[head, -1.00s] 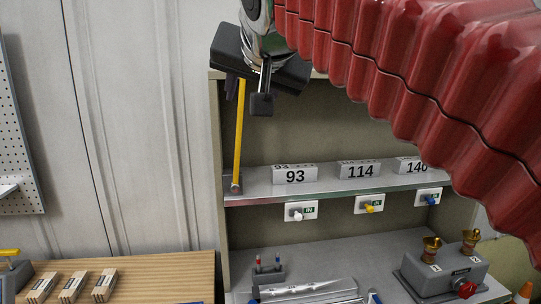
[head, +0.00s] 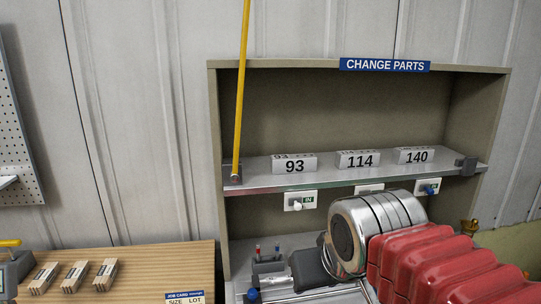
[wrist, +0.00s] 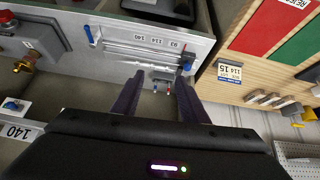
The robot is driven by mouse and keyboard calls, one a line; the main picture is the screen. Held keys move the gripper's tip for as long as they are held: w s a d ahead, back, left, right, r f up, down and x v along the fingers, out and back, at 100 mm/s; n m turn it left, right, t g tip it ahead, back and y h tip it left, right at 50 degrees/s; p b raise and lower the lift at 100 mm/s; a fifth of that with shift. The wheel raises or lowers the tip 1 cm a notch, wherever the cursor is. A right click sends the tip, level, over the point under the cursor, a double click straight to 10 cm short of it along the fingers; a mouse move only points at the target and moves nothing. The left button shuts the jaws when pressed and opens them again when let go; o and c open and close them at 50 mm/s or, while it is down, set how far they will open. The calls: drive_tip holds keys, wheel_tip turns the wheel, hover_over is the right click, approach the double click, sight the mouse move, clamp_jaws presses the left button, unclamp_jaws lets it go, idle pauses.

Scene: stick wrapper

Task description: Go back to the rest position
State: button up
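My gripper (wrist: 158,80) shows in the wrist view with its two dark fingers apart and nothing between them. It hangs over the grey bench, with a small holder of red and blue-tipped items (wrist: 163,82) beyond the fingertips. In the head view its dark body (head: 312,270) is low in the middle, below the shelf, and its fingers cannot be made out. My silver wrist and red-sleeved arm come in from the lower right and cover part of the bench.
The shelf (head: 350,176) carries blocks marked 93 (head: 294,164), 114 (head: 358,160) and 140 (head: 413,156). A yellow lever (head: 241,90) stands upright at its left end. A wooden table (head: 140,268) with small blocks is at left.

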drive_tip(key=s+d+f+m+g+h, duration=0.1)
drive_tip(key=s+d+f+m, duration=0.1)
drive_tip(key=s+d+f, duration=0.5)
drive_tip(key=shift+s+d+f, duration=0.2)
drive_tip(key=shift+s+f, duration=0.6)
drive_tip(key=shift+f, duration=0.2)
